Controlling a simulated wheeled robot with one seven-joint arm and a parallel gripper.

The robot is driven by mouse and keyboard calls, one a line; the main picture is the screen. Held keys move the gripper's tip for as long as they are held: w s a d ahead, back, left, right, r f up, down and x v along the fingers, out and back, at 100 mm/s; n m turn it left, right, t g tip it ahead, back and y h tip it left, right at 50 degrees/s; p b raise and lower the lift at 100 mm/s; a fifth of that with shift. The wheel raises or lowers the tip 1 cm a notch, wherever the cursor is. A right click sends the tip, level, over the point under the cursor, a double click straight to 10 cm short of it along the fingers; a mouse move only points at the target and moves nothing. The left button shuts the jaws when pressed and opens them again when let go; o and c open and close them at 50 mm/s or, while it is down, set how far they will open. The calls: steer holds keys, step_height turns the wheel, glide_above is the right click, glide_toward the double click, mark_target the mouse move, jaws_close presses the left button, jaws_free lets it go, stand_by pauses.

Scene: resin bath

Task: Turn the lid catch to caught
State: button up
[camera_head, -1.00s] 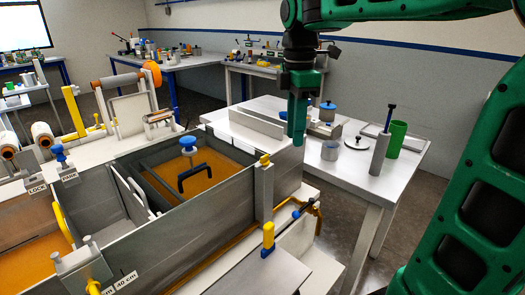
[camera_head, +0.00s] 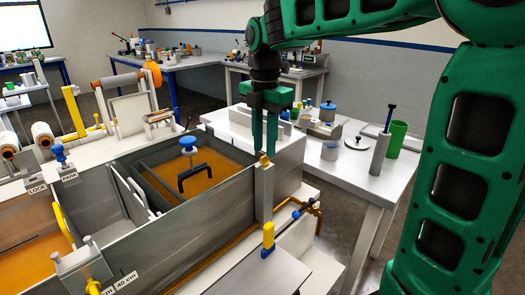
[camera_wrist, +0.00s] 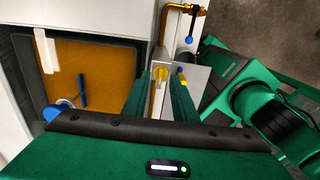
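A small yellow catch (camera_head: 265,160) sits on top of the grey post (camera_head: 264,190) at the near right corner of the bath. It also shows in the wrist view as a yellow piece (camera_wrist: 160,73), between my fingers. I take it to be the lid catch; I cannot tell whether it is caught. My gripper (camera_head: 264,147) points down with its tips just above or around the catch. In the wrist view my gripper (camera_wrist: 158,88) is open, with a gap beside the catch. I cannot see contact.
The bath (camera_head: 225,207) holds orange resin and a black handle (camera_head: 195,178). A yellow-topped lever (camera_head: 268,237) stands in front of the post. The side table (camera_head: 345,175) carries a grey cylinder (camera_head: 380,155) and a green cup (camera_head: 396,142).

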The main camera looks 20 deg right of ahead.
mark_target(265, 160)
steer(key=shift+f, duration=1.2)
jaws_close()
